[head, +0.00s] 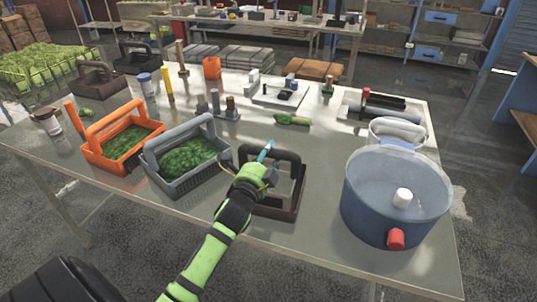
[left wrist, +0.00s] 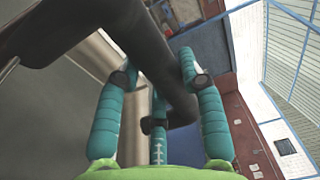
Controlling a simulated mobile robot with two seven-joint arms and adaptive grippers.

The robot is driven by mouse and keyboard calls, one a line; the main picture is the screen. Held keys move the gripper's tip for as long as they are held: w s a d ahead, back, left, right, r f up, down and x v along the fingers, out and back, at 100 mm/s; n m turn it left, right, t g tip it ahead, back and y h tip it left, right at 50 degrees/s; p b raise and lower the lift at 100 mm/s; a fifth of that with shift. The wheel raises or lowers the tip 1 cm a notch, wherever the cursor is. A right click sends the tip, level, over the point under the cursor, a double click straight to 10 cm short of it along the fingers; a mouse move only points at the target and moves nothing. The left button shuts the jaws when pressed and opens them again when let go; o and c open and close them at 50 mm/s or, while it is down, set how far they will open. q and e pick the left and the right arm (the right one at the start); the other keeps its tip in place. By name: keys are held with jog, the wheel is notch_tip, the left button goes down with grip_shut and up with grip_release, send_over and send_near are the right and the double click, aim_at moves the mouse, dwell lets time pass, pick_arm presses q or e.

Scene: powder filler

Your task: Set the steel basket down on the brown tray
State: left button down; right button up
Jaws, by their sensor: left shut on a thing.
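The brown tray (head: 268,210) is a low open container with a dark arched handle, at the table's front edge in the head view. My left gripper (head: 265,152) is at that handle, its teal fingers closed around it. In the left wrist view the gripper (left wrist: 158,100) has its fingers on both sides of the thick dark handle (left wrist: 150,60). A grey basket (head: 178,183) with a grey handle, full of green leaves, stands just left of the tray; I take it for the steel basket. My arm hides part of the tray. I cannot tell whether the tray is lifted.
An orange basket (head: 125,165) of greens stands left of the grey one. A large blue-grey pot (head: 375,205) with a red knob stands to the right. A green vegetable (head: 292,119) and a small white device (head: 283,97) lie farther back.

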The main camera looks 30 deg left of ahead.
pick_arm(q)
jog(key=shift+f+b, duration=0.3)
jog(key=shift+f, duration=0.25)
dwell(0.9)
jog(key=c, duration=0.7)
grip_release()
jog(key=shift+f, duration=0.1)
jog(key=shift+s, duration=0.1)
jog(key=v, duration=1.2)
jog(key=shift+d, duration=0.1)
